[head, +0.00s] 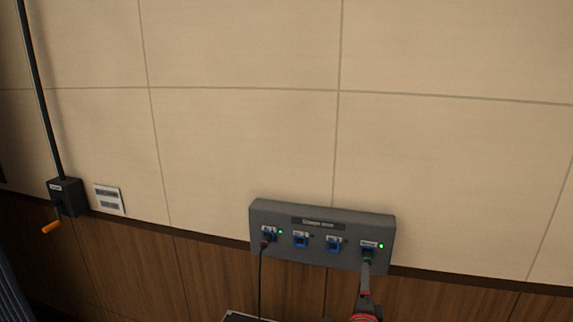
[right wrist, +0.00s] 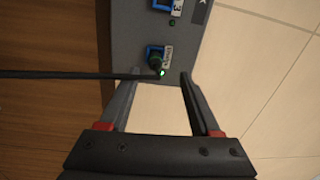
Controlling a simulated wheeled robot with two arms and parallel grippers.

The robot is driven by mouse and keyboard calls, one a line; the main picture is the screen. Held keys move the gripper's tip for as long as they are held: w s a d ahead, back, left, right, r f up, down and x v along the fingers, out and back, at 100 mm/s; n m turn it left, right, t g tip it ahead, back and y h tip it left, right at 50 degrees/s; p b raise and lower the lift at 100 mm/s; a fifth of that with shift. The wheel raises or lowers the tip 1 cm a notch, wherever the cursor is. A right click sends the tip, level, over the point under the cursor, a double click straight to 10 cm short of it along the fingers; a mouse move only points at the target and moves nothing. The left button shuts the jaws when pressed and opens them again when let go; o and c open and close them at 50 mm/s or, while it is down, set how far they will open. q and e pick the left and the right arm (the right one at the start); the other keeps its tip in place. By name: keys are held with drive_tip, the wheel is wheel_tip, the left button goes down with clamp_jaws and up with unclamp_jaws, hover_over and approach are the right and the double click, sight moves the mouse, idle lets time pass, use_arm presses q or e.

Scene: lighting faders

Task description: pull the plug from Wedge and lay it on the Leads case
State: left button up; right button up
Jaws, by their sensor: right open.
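A grey wall panel (head: 322,222) holds a row of blue-framed sockets. The socket at its right end, its label too small to read surely, has a dark plug with a green band (head: 367,258) in it and a lit green lamp beside it. In the right wrist view this plug (right wrist: 155,62) sits in its socket, its black cable running left across one finger. My right gripper (right wrist: 160,80) is open, its fingertips just short of the plug and to either side of it. The Leads case cannot be made out surely. My left gripper is out of view.
A red-banded plug (head: 265,243) with a hanging cable fills the left-end socket; the middle sockets are empty. A pale-edged dark thing (head: 240,317) shows at the bottom edge. A black box with an orange handle (head: 65,197) is on the wall at left.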

sight(367, 258)
drive_tip(key=shift+w+d+f+m+g+h, duration=0.2)
drive_tip(key=shift+d+m+g+h, duration=0.15)
drive_tip(key=shift+m, duration=0.25)
drive_tip(key=shift+r, duration=0.1)
drive_tip(key=b+x, duration=0.1)
drive_tip(key=x, duration=0.4)
drive_tip(key=b+x, duration=0.1)
drive_tip(key=x, duration=0.2)
drive_tip(key=shift+f+b, duration=0.3)
drive_tip(key=shift+f, duration=0.05)
drive_tip(key=shift+w+r, duration=0.1)
drive_tip(key=shift+w, duration=0.2)
drive_tip(key=shift+w+r+b, duration=0.2)
drive_tip(key=shift+r+b, duration=0.05)
drive_tip(key=shift+b, duration=0.15)
